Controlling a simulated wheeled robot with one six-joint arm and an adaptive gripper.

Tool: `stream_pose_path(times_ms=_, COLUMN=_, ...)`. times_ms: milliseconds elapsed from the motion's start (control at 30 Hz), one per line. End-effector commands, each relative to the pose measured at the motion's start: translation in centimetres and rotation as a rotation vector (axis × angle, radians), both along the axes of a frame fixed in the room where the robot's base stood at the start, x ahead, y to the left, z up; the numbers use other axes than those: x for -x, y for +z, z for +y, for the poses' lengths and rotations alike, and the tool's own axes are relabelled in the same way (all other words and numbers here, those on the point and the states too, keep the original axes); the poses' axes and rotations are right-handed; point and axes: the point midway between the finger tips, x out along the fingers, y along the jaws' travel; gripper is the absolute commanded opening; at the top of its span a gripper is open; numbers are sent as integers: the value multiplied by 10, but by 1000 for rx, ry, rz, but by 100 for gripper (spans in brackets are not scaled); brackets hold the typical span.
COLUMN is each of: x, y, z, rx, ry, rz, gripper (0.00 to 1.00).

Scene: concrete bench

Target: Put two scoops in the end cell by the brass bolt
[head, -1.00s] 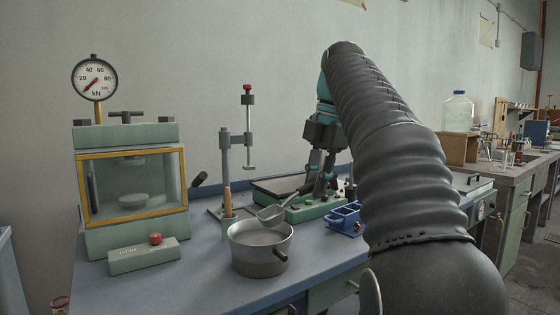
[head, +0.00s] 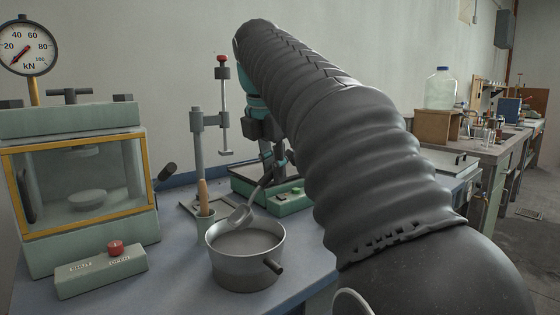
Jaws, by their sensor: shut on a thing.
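My gripper (head: 270,160) is shut on a metal scoop (head: 241,216), partly hidden behind my own dark sleeved arm. The scoop hangs steeply, its bowl lowest, at the back rim of a round metal pot (head: 243,268). I cannot tell whether the bowl touches the grey material (head: 246,243) in the pot, or whether it carries any. The blue celled block and the brass bolt are not visible now; my arm covers the bench on that side.
A glass-fronted press (head: 75,115) with a dial gauge (head: 27,46) stands left. A button box (head: 100,270) lies before it. A cup with a wooden-handled tool (head: 203,200) and a stand (head: 198,155) are behind the pot. A green-based device (head: 285,203) stands at the back.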

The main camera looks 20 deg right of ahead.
Motion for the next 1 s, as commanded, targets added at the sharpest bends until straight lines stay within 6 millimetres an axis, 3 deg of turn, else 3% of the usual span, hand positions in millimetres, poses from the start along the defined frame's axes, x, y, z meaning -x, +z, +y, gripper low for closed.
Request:
stream_pose_path(times_ms=133, x=3, y=-9, z=10, rx=107, ry=6, rz=-27, gripper=0)
stream_pose_path(times_ms=500, x=3, y=-54, z=10, rx=133, ry=0, rz=-32, gripper=0)
stream_pose_path(times_ms=1000, x=3, y=-65, z=11, rx=145, ry=-1, rz=-37, gripper=0)
